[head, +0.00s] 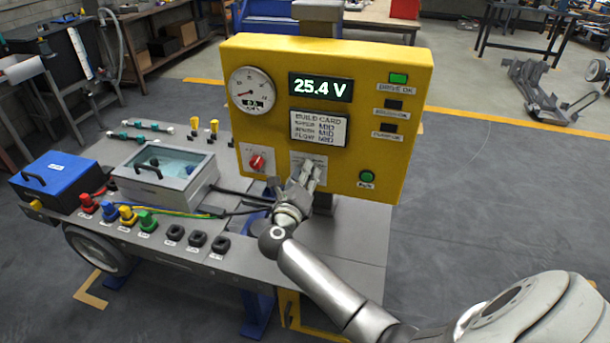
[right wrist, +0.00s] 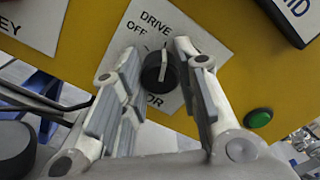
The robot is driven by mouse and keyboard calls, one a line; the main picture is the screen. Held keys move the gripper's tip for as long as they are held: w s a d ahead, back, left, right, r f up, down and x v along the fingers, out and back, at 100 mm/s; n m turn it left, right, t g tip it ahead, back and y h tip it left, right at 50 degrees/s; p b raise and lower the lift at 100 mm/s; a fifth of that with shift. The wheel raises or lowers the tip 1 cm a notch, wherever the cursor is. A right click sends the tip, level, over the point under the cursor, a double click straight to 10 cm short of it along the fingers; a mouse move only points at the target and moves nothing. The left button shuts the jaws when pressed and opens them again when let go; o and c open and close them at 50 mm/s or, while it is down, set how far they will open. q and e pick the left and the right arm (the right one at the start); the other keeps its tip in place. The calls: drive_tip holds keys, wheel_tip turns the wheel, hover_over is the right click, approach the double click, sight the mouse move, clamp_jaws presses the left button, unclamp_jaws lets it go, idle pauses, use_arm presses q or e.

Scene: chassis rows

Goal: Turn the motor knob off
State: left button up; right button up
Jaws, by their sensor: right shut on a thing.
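The motor knob (right wrist: 155,72) is black with a pale pointer line, on a white plate (right wrist: 140,32) marked DRIVE and OFF. The pointer leans towards the DRIVE side rather than OFF, though its exact setting is hard to tell. My right gripper (right wrist: 160,75) is shut on the knob, one finger on each side. In the head view my right gripper (head: 305,176) reaches the lower middle of the yellow panel (head: 215,100) and hides the knob. The display (head: 320,88) reads 25.4 V, and the DRIVE OK lamp (head: 398,78) is green. My left gripper is not in view.
A red knob (head: 257,161) sits left of my gripper, and a green button (head: 367,177) sits to its right. A clear-lidded box (head: 130,185), a blue box (head: 58,190) and several coloured connectors stand on the bench at left.

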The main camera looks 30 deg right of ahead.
drive_tip(key=shift+f+n+p, duration=0.1)
drive_tip(key=shift+n+p, duration=3.9)
drive_tip(key=shift+n, duration=0.4)
drive_tip(key=shift+a, duration=0.1)
drive_tip(key=o, duration=1)
